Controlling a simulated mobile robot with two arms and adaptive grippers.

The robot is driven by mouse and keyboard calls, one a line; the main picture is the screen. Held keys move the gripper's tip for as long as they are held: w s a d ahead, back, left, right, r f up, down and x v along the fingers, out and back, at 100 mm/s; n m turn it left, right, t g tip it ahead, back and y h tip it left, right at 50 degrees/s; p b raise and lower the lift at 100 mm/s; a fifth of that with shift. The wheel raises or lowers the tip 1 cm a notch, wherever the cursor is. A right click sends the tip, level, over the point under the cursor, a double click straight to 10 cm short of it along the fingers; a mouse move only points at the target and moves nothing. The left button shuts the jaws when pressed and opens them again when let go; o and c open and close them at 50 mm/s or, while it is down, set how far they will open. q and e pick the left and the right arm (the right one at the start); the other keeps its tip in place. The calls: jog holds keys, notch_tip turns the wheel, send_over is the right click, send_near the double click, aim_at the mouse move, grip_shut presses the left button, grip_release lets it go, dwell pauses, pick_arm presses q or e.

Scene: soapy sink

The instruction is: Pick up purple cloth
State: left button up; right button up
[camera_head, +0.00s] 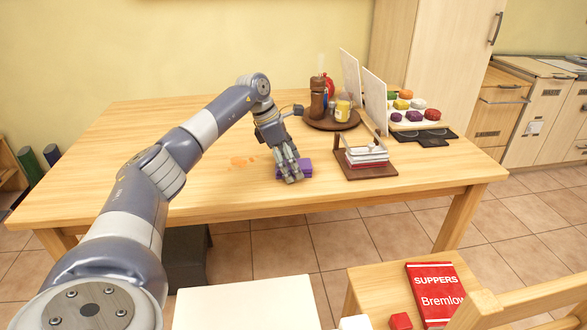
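The purple cloth (304,168) lies on the wooden table near its front edge, as a small folded bundle. My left gripper (289,176) points down right over it, with the fingers at the cloth's left side and covering part of it. Whether the fingers are closed around the cloth or only touch it I cannot tell. My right gripper is not in view.
A napkin holder (366,163) stands close to the right of the cloth. Behind is a round tray (318,123) with bottles and a mug. The table's left side is clear.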

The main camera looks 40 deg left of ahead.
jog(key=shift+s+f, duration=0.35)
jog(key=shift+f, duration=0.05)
pick_arm(q)
jog(key=c, duration=1)
jog(key=shift+c, duration=0.2)
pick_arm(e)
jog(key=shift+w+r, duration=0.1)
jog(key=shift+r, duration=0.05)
pick_arm(q)
jog(key=shift+s+f, duration=0.1)
